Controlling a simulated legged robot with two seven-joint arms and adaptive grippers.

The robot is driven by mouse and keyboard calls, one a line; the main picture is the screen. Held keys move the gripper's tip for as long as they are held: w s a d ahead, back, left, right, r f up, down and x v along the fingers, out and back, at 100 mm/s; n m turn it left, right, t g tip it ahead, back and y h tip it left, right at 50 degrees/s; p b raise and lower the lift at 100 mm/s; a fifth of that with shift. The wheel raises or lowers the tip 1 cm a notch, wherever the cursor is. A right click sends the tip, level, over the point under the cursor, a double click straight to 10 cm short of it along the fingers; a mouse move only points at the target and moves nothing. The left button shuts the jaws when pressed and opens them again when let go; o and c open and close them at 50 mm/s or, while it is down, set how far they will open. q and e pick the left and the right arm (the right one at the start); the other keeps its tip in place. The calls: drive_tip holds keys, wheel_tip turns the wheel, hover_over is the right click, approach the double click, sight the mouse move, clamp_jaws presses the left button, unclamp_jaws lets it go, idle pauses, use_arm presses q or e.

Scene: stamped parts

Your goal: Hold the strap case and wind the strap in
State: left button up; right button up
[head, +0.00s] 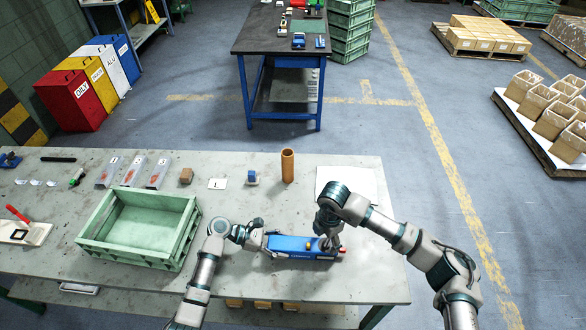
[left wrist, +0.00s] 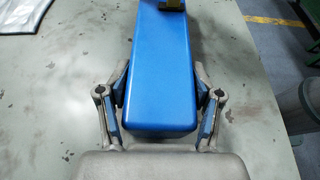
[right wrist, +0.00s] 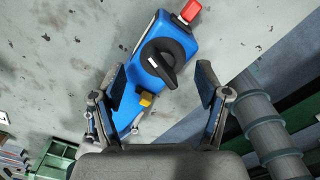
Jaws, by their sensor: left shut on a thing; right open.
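The strap case (head: 292,246) is a long blue box lying on the grey table. My left gripper (head: 262,236) is shut on its left end; in the left wrist view the fingers press both sides of the blue case (left wrist: 160,70). My right gripper (head: 330,240) is above the case's right end. In the right wrist view my right gripper (right wrist: 160,85) is open, its fingers apart. A black crank knob (right wrist: 166,62) on a round base, a yellow catch (right wrist: 145,99) and a red end piece (right wrist: 190,10) show on the case.
A green crate (head: 140,228) stands left of my left arm. A brown tube (head: 288,165), a small blue-and-white part (head: 251,178) and a white sheet (head: 350,182) are behind the case. The table's front edge is close to the case.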

drive_tip(key=n, duration=0.6)
drive_tip(key=shift+n, duration=0.4)
drive_tip(key=n, duration=0.4)
drive_tip(key=shift+n, duration=0.4)
drive_tip(key=n, duration=2.2)
drive_tip(key=shift+n, duration=0.3)
drive_tip(key=n, duration=1.2)
drive_tip(key=shift+n, duration=0.3)
wheel_tip(320, 180, up, 11)
drive_tip(key=s+a+r+m+g+y, duration=0.2)
drive_tip(key=a+r+m+y, duration=0.1)
drive_tip(key=a+y, duration=0.35)
drive_tip(key=s+a+r+m+g+y, duration=0.1)
drive_tip(key=s+a+r+m+y, duration=0.1)
drive_tip(key=a+y, duration=0.4)
drive_tip(key=w+d+r+m+t+y, duration=0.2)
drive_tip(key=w+r+m+t+y, duration=0.3)
drive_tip(key=r+m, duration=0.5)
drive_tip(key=w+m+y, duration=0.2)
drive_tip(key=m+y, duration=0.1)
drive_tip(key=shift+w+r+t+y, duration=0.3)
drive_tip(key=shift+y, duration=0.05)
